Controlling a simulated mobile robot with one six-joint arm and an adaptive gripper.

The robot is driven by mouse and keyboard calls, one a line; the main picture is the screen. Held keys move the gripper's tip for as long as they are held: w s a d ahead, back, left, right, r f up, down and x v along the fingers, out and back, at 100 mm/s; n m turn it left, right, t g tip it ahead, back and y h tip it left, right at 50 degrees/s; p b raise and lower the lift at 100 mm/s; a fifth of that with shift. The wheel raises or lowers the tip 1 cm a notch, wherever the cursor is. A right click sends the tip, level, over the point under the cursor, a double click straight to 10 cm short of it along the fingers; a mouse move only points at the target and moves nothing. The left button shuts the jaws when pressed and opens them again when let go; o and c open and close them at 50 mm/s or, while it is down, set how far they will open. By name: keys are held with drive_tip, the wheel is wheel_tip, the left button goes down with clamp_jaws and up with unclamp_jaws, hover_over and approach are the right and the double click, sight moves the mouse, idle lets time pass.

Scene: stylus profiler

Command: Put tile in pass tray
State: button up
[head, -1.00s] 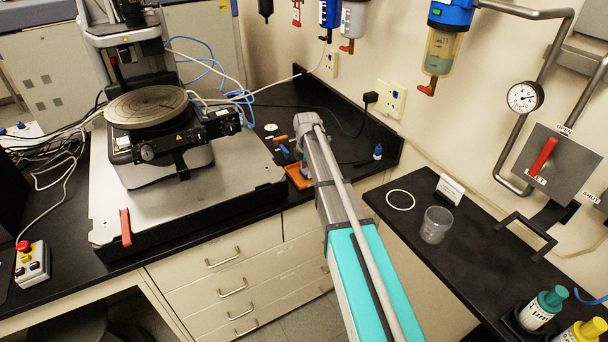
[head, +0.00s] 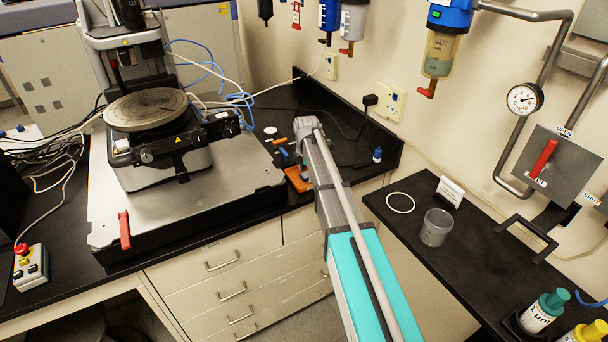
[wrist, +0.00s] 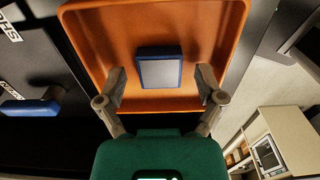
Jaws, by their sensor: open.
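A small square tile with a grey face and blue edge (wrist: 160,70) shows in the wrist view inside an orange tray (wrist: 95,40). My gripper (wrist: 161,76) is open, with one finger on each side of the tile and a visible gap on both sides. Whether the tile rests on the tray floor is hard to tell. In the head view the orange tray (head: 298,180) sits near the front edge of the black bench, partly hidden by my arm. My fingers and the tile are hidden there. I cannot read a pass label on any tray.
A blue-handled item (wrist: 32,105) lies left of the tray in the wrist view. The profiler with its round stage (head: 145,110) stands left on the bench. A small blue bottle (head: 377,155) stands right. A side bench holds a clear beaker (head: 436,228) and a white ring (head: 400,203).

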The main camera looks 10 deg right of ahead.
sight(307, 176)
drive_tip(key=shift+r, duration=0.15)
wheel_tip(307, 176, up, 12)
drive_tip(key=p, duration=1.2)
idle(0.8)
drive_tip(key=s+m, duration=2.1)
drive_tip(key=s, duration=0.8)
drive_tip(key=shift+a+m, duration=0.3)
drive_tip(key=shift+a, duration=0.15)
drive_tip(key=shift+w, duration=0.1)
